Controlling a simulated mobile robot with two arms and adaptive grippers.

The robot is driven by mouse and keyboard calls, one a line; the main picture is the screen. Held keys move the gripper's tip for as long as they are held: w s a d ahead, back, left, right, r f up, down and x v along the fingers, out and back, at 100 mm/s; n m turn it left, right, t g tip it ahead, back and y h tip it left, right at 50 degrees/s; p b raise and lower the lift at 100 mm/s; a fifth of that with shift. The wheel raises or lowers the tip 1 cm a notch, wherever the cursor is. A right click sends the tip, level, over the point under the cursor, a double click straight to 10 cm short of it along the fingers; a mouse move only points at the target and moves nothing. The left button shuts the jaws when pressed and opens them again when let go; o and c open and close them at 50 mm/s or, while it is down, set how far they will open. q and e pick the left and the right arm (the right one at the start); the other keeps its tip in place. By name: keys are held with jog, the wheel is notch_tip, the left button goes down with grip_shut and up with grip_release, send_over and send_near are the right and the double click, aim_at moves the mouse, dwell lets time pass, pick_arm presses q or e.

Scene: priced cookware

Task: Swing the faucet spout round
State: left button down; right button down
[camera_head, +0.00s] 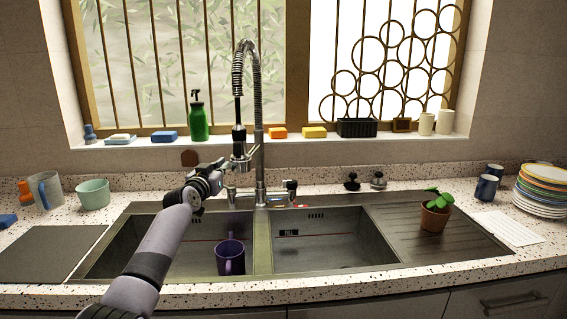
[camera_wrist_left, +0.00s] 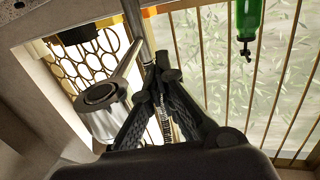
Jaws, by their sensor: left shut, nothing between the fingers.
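The tall metal faucet (camera_head: 259,140) stands behind the divider of the double sink. Its coiled spring hose arches up and over to the left, and the spray head (camera_head: 239,144) hangs left of the column. My left gripper (camera_head: 222,166) is shut and empty, just left of the spray head and low on the faucet. In the left wrist view, which looks upside down, the closed fingertips (camera_wrist_left: 165,62) are close to the faucet column (camera_wrist_left: 134,25). The ringed spray holder (camera_wrist_left: 100,94) shows to their left. I cannot tell whether the fingers touch the faucet. My right gripper is out of view.
A purple mug (camera_head: 230,256) stands in the left basin; the right basin (camera_head: 335,245) looks clear. A green bottle (camera_head: 198,119) and sponges line the windowsill. A potted plant (camera_head: 435,212) stands on the drainboard, with stacked plates (camera_head: 541,190) at the far right.

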aim_at(235, 166)
pick_arm(q)
jog(key=d, duration=0.1)
jog(key=d+p, duration=0.1)
jog(key=d, duration=0.1)
jog(key=shift+s+d+r, duration=0.1)
jog(key=shift+d+r, duration=0.2)
jog(key=shift+d, duration=0.1)
jog(key=d+p, duration=0.1)
jog(key=d, duration=0.5)
jog(key=shift+w+f, duration=0.15)
jog(key=shift+w, duration=0.1)
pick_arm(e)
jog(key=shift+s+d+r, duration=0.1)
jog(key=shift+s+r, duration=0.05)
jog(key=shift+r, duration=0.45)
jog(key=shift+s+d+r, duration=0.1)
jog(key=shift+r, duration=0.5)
pick_arm(q)
jog(key=shift+a, duration=0.1)
